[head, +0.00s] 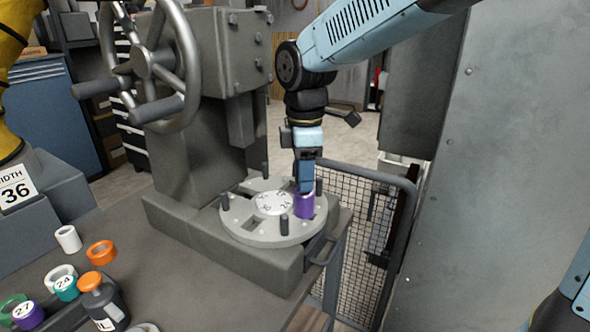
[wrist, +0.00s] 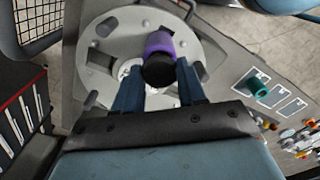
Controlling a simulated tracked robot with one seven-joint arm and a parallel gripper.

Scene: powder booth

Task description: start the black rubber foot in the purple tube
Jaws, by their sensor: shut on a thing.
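The purple tube (head: 304,207) stands upright near the right edge of the round grey plate (head: 237,222). It also shows in the wrist view (wrist: 157,42). My gripper (head: 304,187) points down right above the tube. In the wrist view its two fingers are shut on the black rubber foot (wrist: 162,75), which lies at the tube's near end, in line or nearly so. I cannot tell whether the foot's end is inside the tube's mouth. In the head view the fingers hide the foot.
Several dark pegs, such as one at the front (head: 284,224), rise from the plate around a white numbered dial (head: 274,203). The press with a handwheel (head: 160,68) stands behind left.

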